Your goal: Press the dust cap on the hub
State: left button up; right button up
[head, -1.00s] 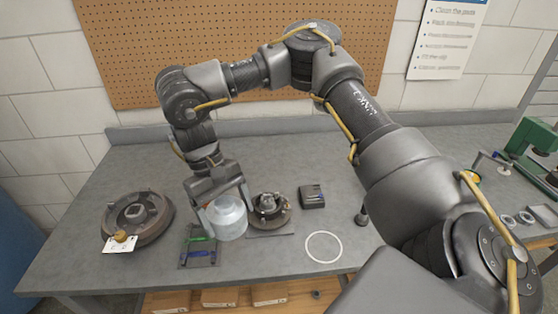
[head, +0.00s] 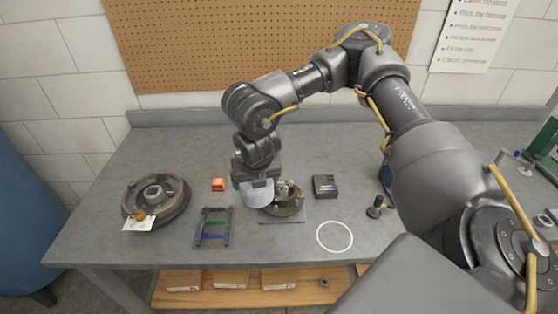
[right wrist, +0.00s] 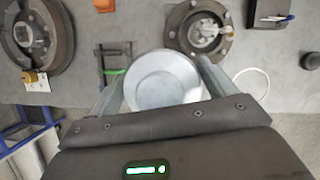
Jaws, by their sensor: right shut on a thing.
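The dust cap is a pale grey metal cup (head: 257,193), held by my right gripper (head: 256,182), which is shut on it. In the right wrist view the dust cap (right wrist: 162,82) shows its round face between the two fingers (right wrist: 158,90). The hub (head: 290,207) is a dark round flange with a lighter raised centre, on a grey plate. The cap is at the hub's left side in the head view and partly covers it. In the right wrist view the hub (right wrist: 220,52) lies beyond the cap, up and right, not under it. My left gripper is out of view.
A brake drum (head: 172,204) with a tag stands at the left. A dark rack with green and blue bars (head: 213,240) lies near the cap. An orange block (head: 218,184), a dark box (head: 325,185) and a dark knobbed peg (head: 375,207) are around. A white ring (head: 335,236) marks clear bench.

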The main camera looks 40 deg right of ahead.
aim_at(278, 184)
jog(key=shift+w+d+n+g+y, duration=0.15)
jog(key=shift+w+d+n+y, duration=0.45)
jog(key=shift+d+n, duration=1.3)
jog(key=shift+w+d+n+g+y, duration=0.1)
jog(key=shift+d+n+y, duration=1.05)
jog(key=shift+n, duration=1.2)
jog(key=shift+w+d+n+g+y, duration=0.25)
jog(key=shift+d+n+y, duration=0.4)
jog(key=shift+d+n, duration=1.3)
jog(key=shift+a+f, duration=0.1)
jog(key=shift+a, duration=0.2)
jog(key=shift+w+f+b, duration=0.1)
jog(key=shift+f+b, duration=2.2)
jog(key=shift+f, duration=0.8)
jog(key=shift+a+r, duration=0.1)
jog(key=shift+f, duration=0.2)
jog(key=o, duration=0.9)
